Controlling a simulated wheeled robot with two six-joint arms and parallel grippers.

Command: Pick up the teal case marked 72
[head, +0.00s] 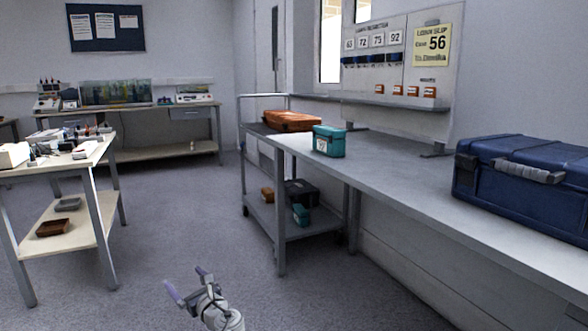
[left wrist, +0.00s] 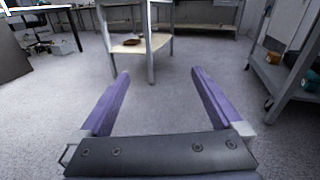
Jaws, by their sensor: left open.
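A teal case (head: 328,141) with a white label stands upright near the far left end of the long grey bench. Its label is too small to read surely. Another small teal case (head: 301,214) sits on the lower shelf of the cart, its marking unreadable. My left gripper (head: 188,282) is open and empty, low over the floor and well apart from both cases. Its two purple fingers are spread in the left wrist view (left wrist: 160,85), with only floor between them. My right gripper is in neither view.
The grey bench (head: 400,180) bears a large blue case (head: 520,180) at right. The cart (head: 262,206) holds an orange case (head: 292,121) on top. A board (head: 395,75) has number cards and a yellow slip. A worktable (head: 85,160) stands left. The middle floor is clear.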

